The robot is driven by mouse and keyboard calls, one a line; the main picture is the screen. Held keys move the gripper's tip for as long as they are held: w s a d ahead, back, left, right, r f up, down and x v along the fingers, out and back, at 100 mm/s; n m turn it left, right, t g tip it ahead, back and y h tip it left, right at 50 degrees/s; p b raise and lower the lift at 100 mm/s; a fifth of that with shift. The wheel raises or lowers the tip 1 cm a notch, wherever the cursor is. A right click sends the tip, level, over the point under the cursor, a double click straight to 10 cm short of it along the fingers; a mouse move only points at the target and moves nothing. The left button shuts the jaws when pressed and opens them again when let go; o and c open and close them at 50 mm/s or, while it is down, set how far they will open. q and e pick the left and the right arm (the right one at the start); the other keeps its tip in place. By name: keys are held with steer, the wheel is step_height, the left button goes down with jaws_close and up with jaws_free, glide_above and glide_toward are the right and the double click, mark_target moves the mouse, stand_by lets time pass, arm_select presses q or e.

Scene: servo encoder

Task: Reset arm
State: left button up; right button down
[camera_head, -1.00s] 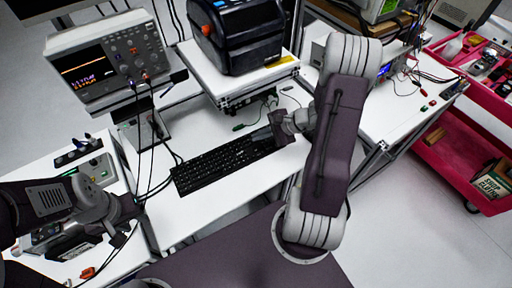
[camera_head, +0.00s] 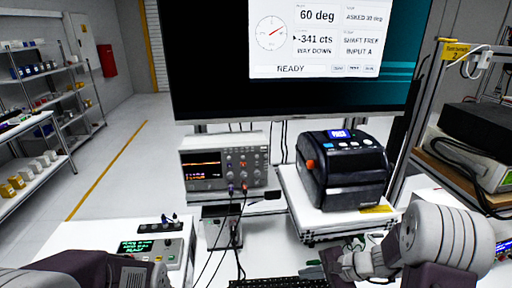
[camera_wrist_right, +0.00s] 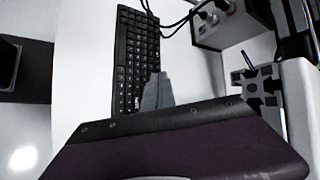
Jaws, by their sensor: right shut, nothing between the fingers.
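My right arm comes in from the lower right in the head view. Its gripper (camera_head: 334,266) is shut and empty, over the desk at the keyboard's right end. In the right wrist view its grey fingertips (camera_wrist_right: 157,90) appear together in front of the black keyboard (camera_wrist_right: 135,60); I cannot tell the gap to the keys. The keyboard's back edge (camera_head: 275,283) shows at the bottom of the head view. Part of my left arm shows at the lower left, but its gripper is out of frame.
An oscilloscope (camera_head: 224,165) and a black label printer (camera_head: 343,168) stand behind the keyboard. A large monitor (camera_head: 215,65) hangs above, reading "60 deg", "-341 cts" and "READY". A small control box (camera_head: 150,250) sits at left. Cables run down beside the keyboard. Stacked equipment (camera_head: 480,150) stands right.

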steer(key=s+a+r+n+g+h, duration=0.2)
steer(key=s+a+n+g+h, duration=0.3)
steer(key=s+n, duration=0.7)
steer(key=d, duration=0.1)
steer(key=s+d+f+t+h, duration=0.1)
steer(key=d, duration=0.1)
steer(key=d+n+h, duration=0.1)
steer(key=d, duration=0.1)
steer(key=shift+s+d+f, duration=0.15)
steer(key=shift+f, duration=0.1)
steer(key=shift+d, duration=0.1)
stand_by(1.4)
